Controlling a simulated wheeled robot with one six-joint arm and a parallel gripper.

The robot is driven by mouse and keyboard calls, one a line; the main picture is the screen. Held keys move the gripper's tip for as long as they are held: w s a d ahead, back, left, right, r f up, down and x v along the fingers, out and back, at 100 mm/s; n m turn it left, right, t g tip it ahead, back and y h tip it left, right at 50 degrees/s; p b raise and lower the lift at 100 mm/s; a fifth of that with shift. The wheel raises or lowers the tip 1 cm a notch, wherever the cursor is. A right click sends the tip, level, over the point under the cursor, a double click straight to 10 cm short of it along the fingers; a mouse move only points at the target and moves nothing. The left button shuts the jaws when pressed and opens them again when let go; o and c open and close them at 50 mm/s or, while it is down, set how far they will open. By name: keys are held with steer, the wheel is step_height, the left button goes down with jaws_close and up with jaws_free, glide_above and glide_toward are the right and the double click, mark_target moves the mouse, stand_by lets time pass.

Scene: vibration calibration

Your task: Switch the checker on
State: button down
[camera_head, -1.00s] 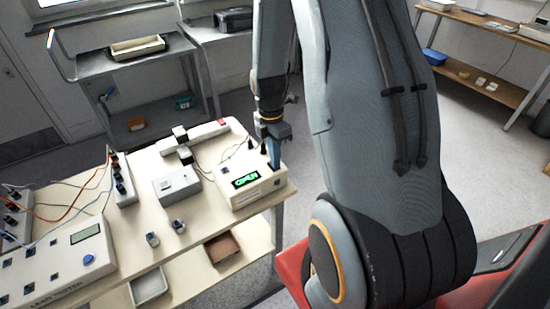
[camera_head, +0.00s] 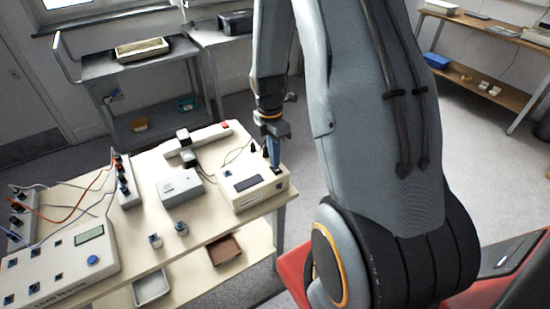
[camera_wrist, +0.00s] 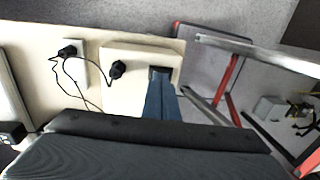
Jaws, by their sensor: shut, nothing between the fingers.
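The checker looks to be the cream box (camera_head: 255,194) with a dark, blank display window (camera_head: 248,183) on its front, at the right end of the table. My gripper (camera_head: 274,162) is shut and empty, pointing down over the box's right end. In the wrist view the shut blue fingers (camera_wrist: 161,84) reach a black switch (camera_wrist: 160,72) on the cream box (camera_wrist: 120,58). The fingers partly cover the switch, so I cannot tell whether they touch it or how it is set.
A black plug (camera_wrist: 116,69) with a cable stands beside the fingers. A grey box (camera_head: 178,188), a power strip (camera_head: 196,141) and two small cylinders (camera_head: 181,228) are on the table (camera_head: 205,216). A large panel box (camera_head: 62,262) stands at the left. Floor is clear beyond the right edge.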

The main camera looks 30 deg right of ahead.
step_height(320, 180, up, 13)
steer(key=w, duration=0.1)
steer(key=shift+w+b, duration=0.3)
steer(key=shift+b, duration=0.1)
steer(key=b, duration=0.4)
steer(key=shift+s+f, duration=0.1)
steer(key=shift+f, duration=0.1)
steer(key=b, duration=0.3)
steer(key=shift+s, duration=0.25)
steer(key=shift+s+r+b, duration=0.15)
steer(key=shift+s+b, duration=0.15)
steer(key=shift+b, duration=0.4)
steer(key=shift+r, duration=0.1)
steer(key=f, duration=0.4)
steer(key=s+f+p, duration=0.1)
steer(key=f, duration=0.4)
steer(key=f+p, duration=0.1)
steer(key=f, duration=0.4)
steer(key=shift+s, duration=0.4)
